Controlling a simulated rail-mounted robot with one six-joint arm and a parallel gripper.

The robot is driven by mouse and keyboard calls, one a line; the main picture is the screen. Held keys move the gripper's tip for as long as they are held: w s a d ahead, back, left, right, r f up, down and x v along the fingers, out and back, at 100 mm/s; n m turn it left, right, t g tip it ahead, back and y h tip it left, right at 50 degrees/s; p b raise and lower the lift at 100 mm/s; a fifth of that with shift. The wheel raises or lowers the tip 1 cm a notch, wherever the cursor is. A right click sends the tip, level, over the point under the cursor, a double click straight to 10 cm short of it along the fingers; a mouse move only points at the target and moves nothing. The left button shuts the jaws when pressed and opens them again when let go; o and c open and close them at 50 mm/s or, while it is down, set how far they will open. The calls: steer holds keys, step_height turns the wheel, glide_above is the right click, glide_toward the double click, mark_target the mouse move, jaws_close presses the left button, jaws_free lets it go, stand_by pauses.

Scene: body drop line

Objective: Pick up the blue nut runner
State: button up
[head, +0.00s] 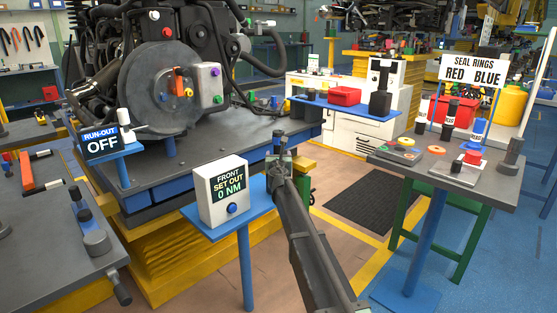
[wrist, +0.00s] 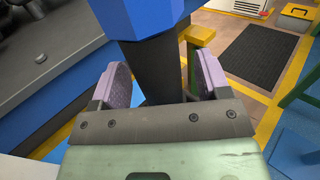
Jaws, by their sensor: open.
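The blue nut runner, a dark shaft with a wide blue faceted head (wrist: 140,16), stands in the wrist view between the fingers of my gripper (wrist: 163,80). The fingers are open, with their pads on either side of the dark shaft; I cannot tell whether either touches it. In the head view my gripper (head: 279,160) is beside the blue stand, and a small blue part of the nut runner (head: 277,136) shows just above it. My gripper hides most of the tool there.
A display box (head: 223,193) reading "FRONT SET OUT 0 NM" stands left of my gripper on a blue post shelf. The engine platform (head: 190,165) lies behind. A seal ring table (head: 470,190) stands at right. A dark floor mat (head: 372,199) lies in the clear floor between.

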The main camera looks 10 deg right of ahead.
steer(key=shift+w, duration=0.1)
steer(key=c, duration=1.3)
step_height(320, 180, up, 20)
steer(key=p, duration=2)
steer(key=shift+r, duration=0.1)
